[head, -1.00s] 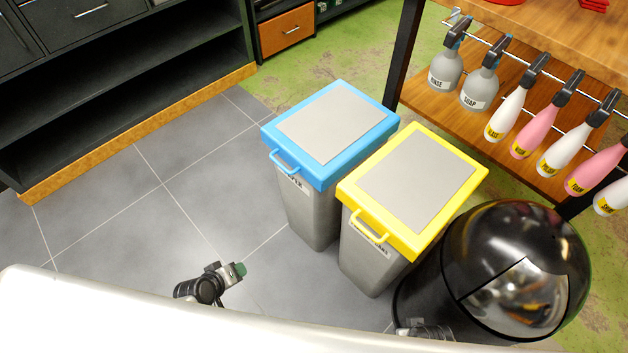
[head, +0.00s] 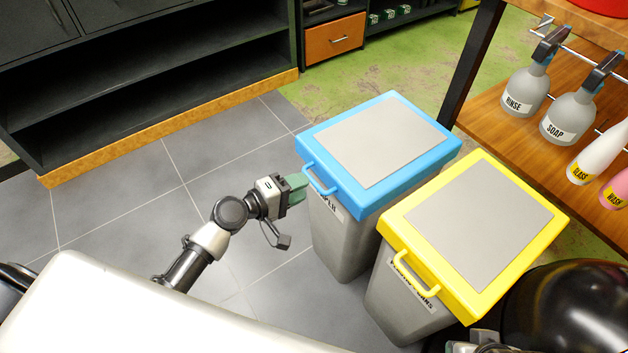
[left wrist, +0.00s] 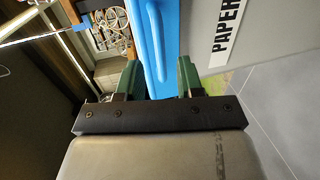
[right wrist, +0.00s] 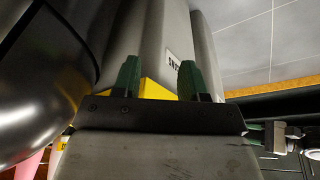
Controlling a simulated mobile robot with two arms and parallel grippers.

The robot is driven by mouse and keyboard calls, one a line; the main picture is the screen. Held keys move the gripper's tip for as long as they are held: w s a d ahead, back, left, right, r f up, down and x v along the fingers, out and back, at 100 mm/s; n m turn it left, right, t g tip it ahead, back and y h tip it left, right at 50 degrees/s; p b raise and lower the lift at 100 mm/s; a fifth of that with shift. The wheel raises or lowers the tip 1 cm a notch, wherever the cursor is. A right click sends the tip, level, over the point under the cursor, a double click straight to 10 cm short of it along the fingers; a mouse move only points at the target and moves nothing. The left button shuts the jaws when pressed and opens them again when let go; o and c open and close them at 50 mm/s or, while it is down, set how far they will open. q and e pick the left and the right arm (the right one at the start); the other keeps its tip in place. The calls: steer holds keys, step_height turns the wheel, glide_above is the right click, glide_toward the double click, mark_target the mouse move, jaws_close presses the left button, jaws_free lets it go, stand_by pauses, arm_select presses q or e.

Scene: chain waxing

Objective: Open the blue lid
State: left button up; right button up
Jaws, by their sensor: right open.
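The blue lid (head: 420,185) is closed on a grey bin (head: 340,240), with a blue loop handle (head: 318,180) on its near left edge. My left gripper (head: 298,189) is just left of that handle. In the left wrist view the jaws (left wrist: 160,78) are apart, and the blue handle (left wrist: 156,45) shows between and ahead of the green fingers. I cannot tell whether they touch it. My right gripper (right wrist: 158,78) is open, with part of the yellow lid (right wrist: 155,89) beyond its fingers.
A bin with a yellow lid (head: 411,232) stands close on the right of the blue one. A black round bin (head: 570,310) is at the lower right. A wooden shelf with spray bottles (head: 568,118) is behind. Grey floor (head: 120,210) at left is clear.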

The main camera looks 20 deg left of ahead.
mark_target(313, 180)
arm_select(q)
steer(key=shift+x, duration=2.25)
steer(key=shift+c, duration=0.3)
jaws_close()
